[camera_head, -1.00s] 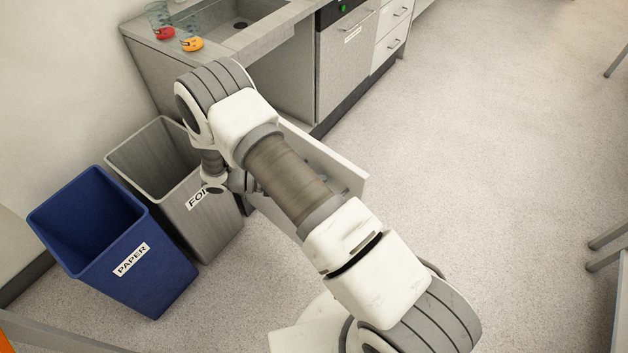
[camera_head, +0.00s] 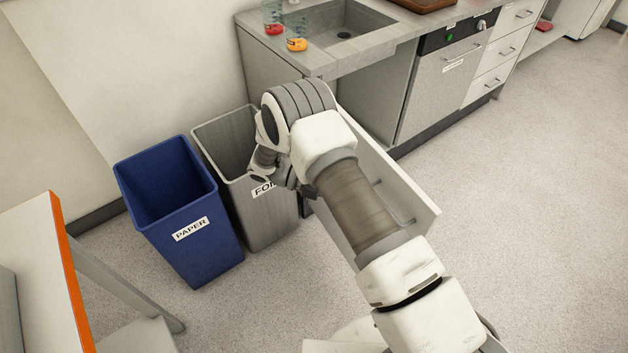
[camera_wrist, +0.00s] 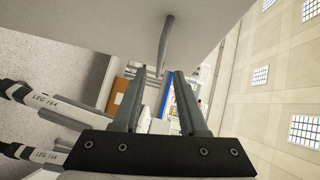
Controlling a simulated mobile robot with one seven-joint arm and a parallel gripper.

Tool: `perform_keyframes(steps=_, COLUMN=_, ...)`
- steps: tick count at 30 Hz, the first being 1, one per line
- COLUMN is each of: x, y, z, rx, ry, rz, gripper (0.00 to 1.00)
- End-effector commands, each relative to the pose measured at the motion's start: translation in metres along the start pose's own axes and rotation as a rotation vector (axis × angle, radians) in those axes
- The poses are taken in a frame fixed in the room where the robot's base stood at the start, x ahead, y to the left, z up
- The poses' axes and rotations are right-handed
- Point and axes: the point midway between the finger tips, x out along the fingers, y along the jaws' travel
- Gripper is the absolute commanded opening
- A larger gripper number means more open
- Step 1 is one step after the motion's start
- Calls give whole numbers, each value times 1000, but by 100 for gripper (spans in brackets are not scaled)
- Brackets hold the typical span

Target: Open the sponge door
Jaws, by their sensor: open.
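The sponge door appears to be the pale cabinet door (camera_head: 405,190) under the sink. It stands swung wide open, out from the cabinet front, with a grey bar handle (camera_head: 402,217) on its face. My arm hides part of the door. My gripper (camera_head: 308,190) is low beside the door's left side in the head view, its fingers mostly hidden. In the wrist view my gripper (camera_wrist: 158,75) is open with nothing held. The door panel (camera_wrist: 90,20) fills the top there, and the handle (camera_wrist: 165,45) shows ahead, lined up between the fingertips; contact cannot be told.
A grey FOIL bin (camera_head: 270,220) and a blue PAPER bin (camera_head: 205,255) stand close left of my gripper. An orange-edged table (camera_head: 40,260) is at lower left. The sink counter (camera_head: 340,60) holds beakers. The floor (camera_head: 530,180) at right is clear.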

Motion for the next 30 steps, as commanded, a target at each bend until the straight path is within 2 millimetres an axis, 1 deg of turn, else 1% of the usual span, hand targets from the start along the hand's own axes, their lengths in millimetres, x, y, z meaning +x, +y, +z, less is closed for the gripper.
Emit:
perform_keyframes(steps=1, x=-12, y=1, z=0, rx=2, ry=-2, rz=3, gripper=42)
perform_keyframes(steps=3, x=-27, y=2, z=0, rx=1, ry=-2, rz=3, gripper=42)
perform_keyframes(steps=12, x=-81, y=1, z=0, rx=1, ry=-1, rz=2, gripper=42)
perform_keyframes(steps=18, x=-99, y=0, z=0, rx=3, ry=0, rz=-1, gripper=42)
perform_keyframes(steps=21, x=-103, y=0, z=0, rx=1, ry=0, rz=0, gripper=42)
perform_keyframes(steps=30, x=-106, y=0, z=0, rx=1, ry=0, rz=0, gripper=42)
